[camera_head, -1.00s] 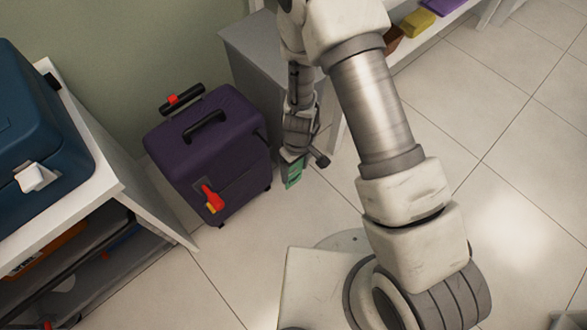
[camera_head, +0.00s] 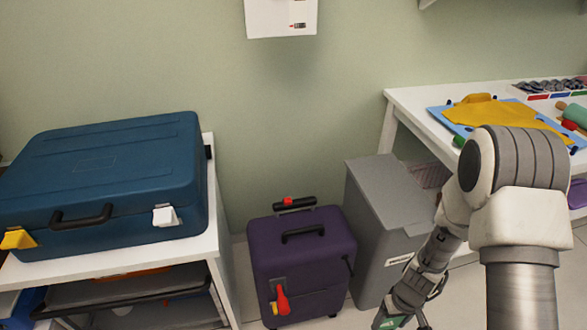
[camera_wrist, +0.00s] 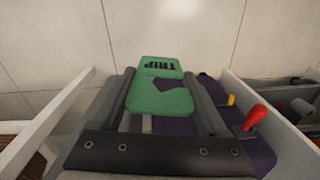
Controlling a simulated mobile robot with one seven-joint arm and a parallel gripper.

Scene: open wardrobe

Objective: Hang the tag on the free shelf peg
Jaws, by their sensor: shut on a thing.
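My gripper (camera_wrist: 160,92) is shut on the green tag (camera_wrist: 158,103), which carries the word TRIP and has a notch-like dark opening. In the head view my gripper (camera_head: 404,308) is low, right of the purple suitcase, in front of the grey bin. The tag (camera_head: 390,322) shows there at the bottom edge, partly cut off. A small dark peg-like piece (camera_head: 209,152) sticks out at the right edge of the white shelf (camera_head: 190,252) at left. I see nothing hanging on it, but its shape is too small to make out.
A blue case (camera_head: 105,180) lies on the shelf. The purple suitcase (camera_head: 300,262) stands on the floor between the shelf and the grey bin (camera_head: 388,220). A white table (camera_head: 405,101) with yellow cloth (camera_head: 495,113) is at right.

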